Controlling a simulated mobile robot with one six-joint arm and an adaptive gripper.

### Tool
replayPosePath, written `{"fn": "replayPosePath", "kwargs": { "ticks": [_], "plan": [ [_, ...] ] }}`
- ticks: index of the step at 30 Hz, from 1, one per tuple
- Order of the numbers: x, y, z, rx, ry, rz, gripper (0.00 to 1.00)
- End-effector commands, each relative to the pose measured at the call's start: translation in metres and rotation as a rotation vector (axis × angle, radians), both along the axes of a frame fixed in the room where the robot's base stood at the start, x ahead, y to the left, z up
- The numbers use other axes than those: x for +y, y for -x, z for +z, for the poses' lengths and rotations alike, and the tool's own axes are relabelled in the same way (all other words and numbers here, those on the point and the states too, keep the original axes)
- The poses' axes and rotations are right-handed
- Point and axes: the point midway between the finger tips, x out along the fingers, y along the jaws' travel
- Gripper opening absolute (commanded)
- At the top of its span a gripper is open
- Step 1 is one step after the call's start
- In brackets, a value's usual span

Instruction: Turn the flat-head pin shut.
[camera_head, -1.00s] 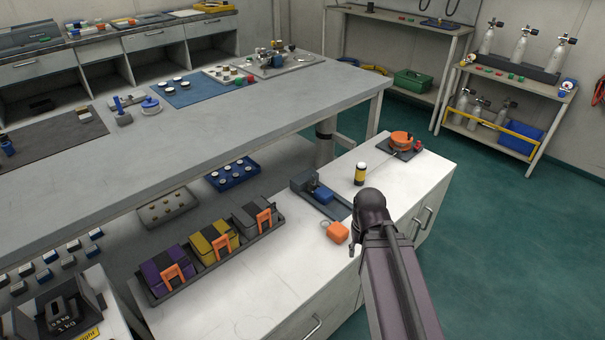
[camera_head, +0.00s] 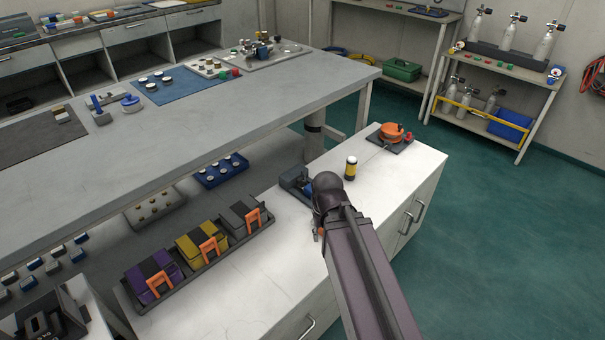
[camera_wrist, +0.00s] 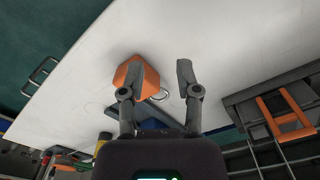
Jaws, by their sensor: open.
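I cannot make out the flat-head pin for certain in either view. A grey panel (camera_head: 291,58) with small metal fittings and a blue part lies at the far end of the long grey table; the fittings are too small to tell apart. My gripper (camera_wrist: 157,75) is open and empty in the wrist view, over the white counter (camera_wrist: 210,50). An orange block (camera_wrist: 145,77) with a metal ring (camera_wrist: 160,96) shows partly behind its left finger. In the head view my arm hides the gripper and most of that block.
A blue-grey device (camera_head: 293,182) is half hidden by my arm. A yellow-black bottle (camera_head: 350,170) and an orange reel (camera_head: 391,132) stand farther along the counter. Purple, yellow and grey cases (camera_head: 201,248) sit at the left. Green floor (camera_head: 490,230) is clear at right.

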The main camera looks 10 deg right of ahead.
Motion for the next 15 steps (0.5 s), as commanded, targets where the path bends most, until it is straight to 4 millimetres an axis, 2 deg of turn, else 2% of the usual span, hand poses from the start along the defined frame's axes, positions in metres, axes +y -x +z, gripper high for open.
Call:
{"fn": "replayPosePath", "kwargs": {
  "ticks": [5, 8, 11, 15],
  "plan": [
    [0.000, -0.005, 0.002, 0.000, 0.000, 0.001, 0.43],
    [0.000, -0.016, 0.008, 0.000, 0.000, 0.005, 0.43],
    [0.000, -0.036, 0.017, 0.000, 0.000, 0.012, 0.43],
    [0.000, -0.078, 0.035, 0.000, 0.000, 0.027, 0.43]
  ]
}}
